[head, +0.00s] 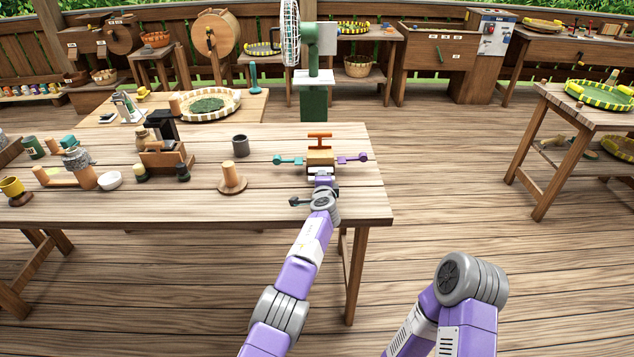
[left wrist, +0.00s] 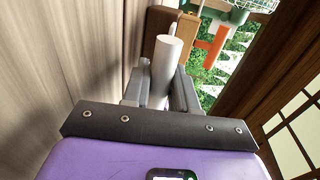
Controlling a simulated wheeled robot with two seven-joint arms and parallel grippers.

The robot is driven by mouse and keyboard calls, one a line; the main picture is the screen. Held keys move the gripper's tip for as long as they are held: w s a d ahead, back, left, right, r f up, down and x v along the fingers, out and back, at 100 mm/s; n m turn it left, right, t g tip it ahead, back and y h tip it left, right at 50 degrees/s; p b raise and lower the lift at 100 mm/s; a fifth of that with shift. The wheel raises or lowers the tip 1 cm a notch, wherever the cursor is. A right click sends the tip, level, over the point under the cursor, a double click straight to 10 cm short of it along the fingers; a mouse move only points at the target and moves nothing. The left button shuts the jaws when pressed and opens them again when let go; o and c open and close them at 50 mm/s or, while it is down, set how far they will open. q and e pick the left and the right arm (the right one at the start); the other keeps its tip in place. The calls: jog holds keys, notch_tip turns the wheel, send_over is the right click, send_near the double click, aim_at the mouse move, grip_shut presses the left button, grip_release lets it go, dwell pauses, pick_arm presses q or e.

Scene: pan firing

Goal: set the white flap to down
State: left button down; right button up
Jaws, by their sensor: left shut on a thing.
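A small wooden block device (head: 320,157) stands near the right end of the table, with an orange T-shaped handle on top, a teal lever (head: 288,160) to the left and a purple lever (head: 353,158) to the right. My left gripper (head: 321,181) is at the near side of this device. In the left wrist view, the gripper (left wrist: 162,88) is shut on a pale rounded bar (left wrist: 172,62), which appears to be the white flap. The flap's hinge and exact angle are hidden or too small to tell. My right gripper is out of view.
On the wooden table (head: 260,205), a peg on a round base (head: 232,180) and a grey cup (head: 240,145) stand left of the device. A green fan (head: 314,75) stands behind. The floor right of the table is clear up to a side table (head: 590,115).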

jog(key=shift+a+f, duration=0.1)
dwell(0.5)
pick_arm(q)
jog(key=c, duration=1)
grip_release()
jog(key=shift+f, duration=0.1)
